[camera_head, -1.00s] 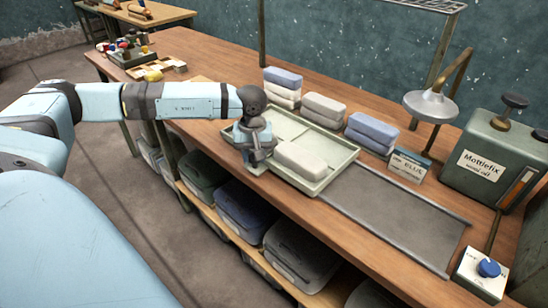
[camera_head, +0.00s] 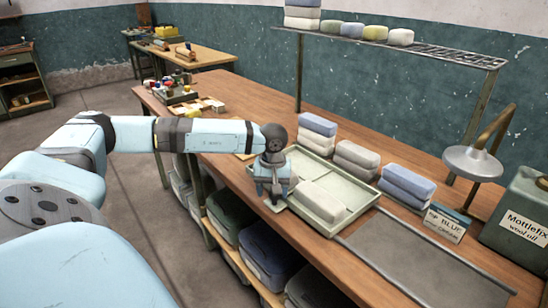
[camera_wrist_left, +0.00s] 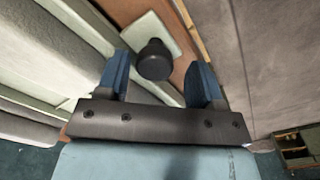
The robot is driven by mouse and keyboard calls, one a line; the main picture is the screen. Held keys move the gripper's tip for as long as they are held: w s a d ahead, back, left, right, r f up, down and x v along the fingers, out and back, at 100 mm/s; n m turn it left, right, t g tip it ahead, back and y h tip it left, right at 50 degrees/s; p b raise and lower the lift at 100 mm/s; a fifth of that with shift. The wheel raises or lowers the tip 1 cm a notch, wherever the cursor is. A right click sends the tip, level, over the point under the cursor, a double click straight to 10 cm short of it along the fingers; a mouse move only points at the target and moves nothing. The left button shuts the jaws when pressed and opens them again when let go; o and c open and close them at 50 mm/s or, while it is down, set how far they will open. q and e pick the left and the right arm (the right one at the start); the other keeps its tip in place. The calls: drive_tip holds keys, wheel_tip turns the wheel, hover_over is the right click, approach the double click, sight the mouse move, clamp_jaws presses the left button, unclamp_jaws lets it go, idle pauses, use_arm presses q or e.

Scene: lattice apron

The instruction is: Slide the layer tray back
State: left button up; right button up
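The pale green layer tray (camera_head: 338,178) sits on the wooden bench, with a pale felt-like block (camera_head: 320,201) in it. My left gripper (camera_head: 275,195) points down at the tray's near left side. In the left wrist view, a black knob (camera_wrist_left: 153,60) on a pale tab (camera_wrist_left: 150,32) appears between the open blue fingers (camera_wrist_left: 158,82). Visible gaps separate the knob from both fingers. I cannot tell how far the fingertips reach down beside it. My right gripper is not in view.
A bare dark railed bed (camera_head: 415,260) extends right of the tray. Behind stand stacked blocks (camera_head: 316,130), blue-grey blocks (camera_head: 407,182), a small labelled box (camera_head: 443,224), a lamp (camera_head: 473,162) and a green canister (camera_head: 520,222). Bins (camera_head: 268,255) fill the shelf below.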

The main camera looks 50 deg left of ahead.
use_arm(q)
drive_tip(key=shift+d+r, duration=0.15)
drive_tip(key=shift+r, duration=0.3)
wheel_tip(320, 180, up, 13)
drive_tip(key=shift+p, duration=0.45)
drive_tip(key=shift+s+f, duration=0.1)
